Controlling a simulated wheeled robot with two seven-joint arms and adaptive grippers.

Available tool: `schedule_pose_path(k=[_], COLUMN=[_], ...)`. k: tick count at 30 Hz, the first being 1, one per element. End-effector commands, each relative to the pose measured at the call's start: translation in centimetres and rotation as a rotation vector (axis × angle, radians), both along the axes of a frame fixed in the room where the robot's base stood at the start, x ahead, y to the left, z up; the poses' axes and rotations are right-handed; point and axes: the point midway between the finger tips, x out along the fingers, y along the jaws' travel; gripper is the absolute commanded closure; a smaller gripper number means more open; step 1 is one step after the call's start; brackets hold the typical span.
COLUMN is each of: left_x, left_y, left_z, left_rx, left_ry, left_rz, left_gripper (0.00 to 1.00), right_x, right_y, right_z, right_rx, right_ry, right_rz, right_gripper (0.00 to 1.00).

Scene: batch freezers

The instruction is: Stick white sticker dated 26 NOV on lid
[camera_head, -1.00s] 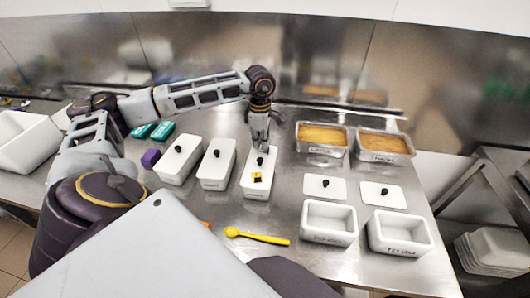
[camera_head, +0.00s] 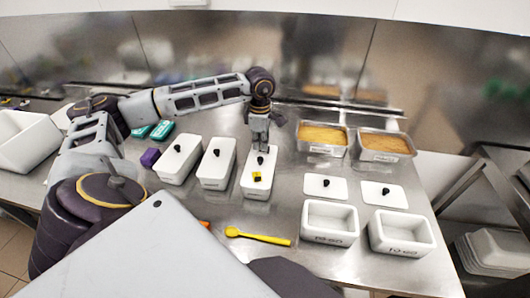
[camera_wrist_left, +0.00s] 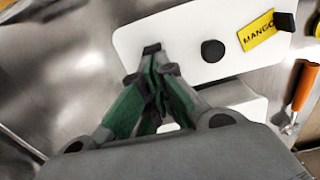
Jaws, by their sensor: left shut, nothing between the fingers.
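My left gripper (camera_head: 260,149) is shut and empty, fingers pointing down at the far end of the third white lidded container (camera_head: 259,187). In the left wrist view its fingertips (camera_wrist_left: 154,62) are at the long edge of the white lid (camera_wrist_left: 170,40). I cannot tell whether they touch it. The lid has a black knob (camera_wrist_left: 212,50) and a yellow sticker reading MANGO (camera_wrist_left: 257,31), with a small black piece (camera_wrist_left: 285,21) at its end. I cannot make out a white sticker dated 26 NOV. My right gripper is not in view.
Two other white lidded containers (camera_head: 181,160) (camera_head: 215,164) stand to the left. Two filled metal pans (camera_head: 322,151) (camera_head: 384,158), two loose lids (camera_head: 325,197) (camera_head: 384,205) and two open white containers (camera_head: 329,239) (camera_head: 400,250) are to the right. A yellow spoon (camera_head: 262,238) lies in front.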

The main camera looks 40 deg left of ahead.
Motion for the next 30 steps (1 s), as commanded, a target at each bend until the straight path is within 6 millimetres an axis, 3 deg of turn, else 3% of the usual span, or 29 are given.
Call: schedule_pose_path(k=[30], left_x=[0.0], left_y=[0.0], left_z=[-1.3], left_rx=[0.000], left_ry=[0.000], left_rz=[0.000], left_gripper=[1.00], right_x=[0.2], right_y=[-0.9], right_z=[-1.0], right_rx=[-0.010], right_ry=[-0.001], right_rz=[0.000], right_gripper=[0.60])
